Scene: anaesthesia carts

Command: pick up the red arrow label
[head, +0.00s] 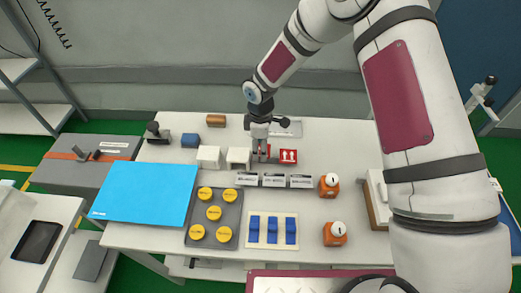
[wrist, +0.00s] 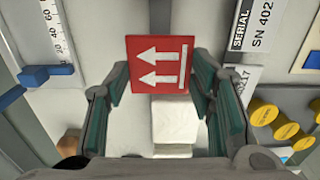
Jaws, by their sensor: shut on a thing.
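The red arrow label (wrist: 160,65) is a flat red square with two white arrows and a white bar. In the wrist view it sits between the fingertips of my gripper (wrist: 161,75), with one finger at each side edge. My gripper is shut on it. In the head view the label (head: 288,156) shows face up, just right of my gripper (head: 262,154). I cannot tell whether it touches the table or is slightly raised.
White blocks (head: 208,157) stand left of my gripper on the white table. Serial labels (head: 273,180) lie in front. Nearby are a grey tray of yellow caps (head: 226,236), blue pieces (head: 272,230), orange-and-white pieces (head: 329,185) and a blue sheet (head: 142,194).

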